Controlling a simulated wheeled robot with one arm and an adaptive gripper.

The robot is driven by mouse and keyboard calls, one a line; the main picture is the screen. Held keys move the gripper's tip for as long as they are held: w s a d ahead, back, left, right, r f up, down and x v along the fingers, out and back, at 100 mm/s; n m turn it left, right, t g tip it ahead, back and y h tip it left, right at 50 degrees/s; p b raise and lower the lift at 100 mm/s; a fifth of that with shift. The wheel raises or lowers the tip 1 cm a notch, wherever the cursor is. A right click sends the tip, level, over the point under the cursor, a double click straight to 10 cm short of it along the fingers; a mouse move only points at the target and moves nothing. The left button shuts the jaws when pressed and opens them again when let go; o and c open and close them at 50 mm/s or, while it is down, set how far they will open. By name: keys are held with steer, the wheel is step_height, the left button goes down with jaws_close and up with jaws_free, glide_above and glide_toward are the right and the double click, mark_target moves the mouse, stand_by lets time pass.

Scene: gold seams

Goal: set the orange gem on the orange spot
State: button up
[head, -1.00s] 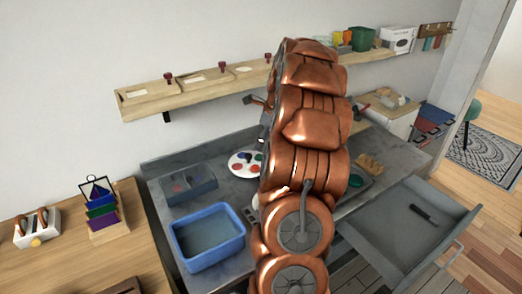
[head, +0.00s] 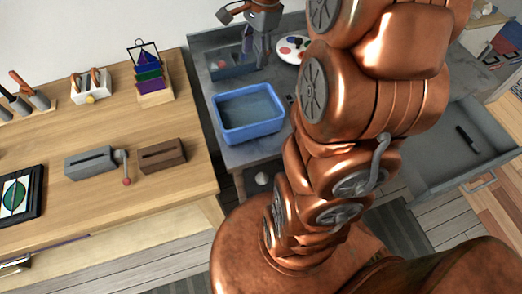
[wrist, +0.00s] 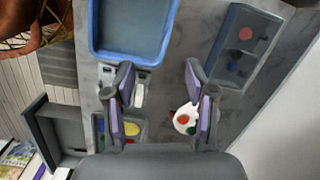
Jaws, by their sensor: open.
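My gripper (wrist: 158,78) is open and empty in the wrist view, its two fingers apart above the grey bench. At the top of the head view my gripper (head: 243,14) is partly visible. A grey compartment tray (wrist: 262,42) to the right of the fingers holds a reddish round piece (wrist: 245,34) and a dark blue one. I cannot tell whether the reddish piece is the orange gem. A white palette (head: 283,42) with coloured spots lies on the bench. It also shows in the wrist view (wrist: 178,124), partly behind the right finger. I cannot make out an orange spot for certain.
A blue tub (head: 248,112) stands on the bench, empty. A wooden table (head: 110,125) at the left bears a grey slotted block (head: 90,163), a brown block (head: 162,155) and a stand of coloured cards (head: 152,85). An open grey drawer (head: 440,160) juts out at the right.

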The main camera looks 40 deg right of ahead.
steer(key=s+a+f+n+g, duration=0.1)
steer(key=s+a+n, duration=0.6)
steer(key=s+n, duration=0.2)
steer(key=s+a+f+n+g+h, duration=0.1)
steer(key=s+a+f+n, duration=0.1)
steer(key=s+a+n, duration=0.6)
steer(key=s+n, duration=0.1)
steer(key=s, duration=0.5)
steer(key=shift+a+f+g+h, duration=0.15)
steer(key=shift+a+g+h, duration=0.1)
steer(key=shift+g+h, duration=0.05)
steer(key=shift+r+p, duration=0.85)
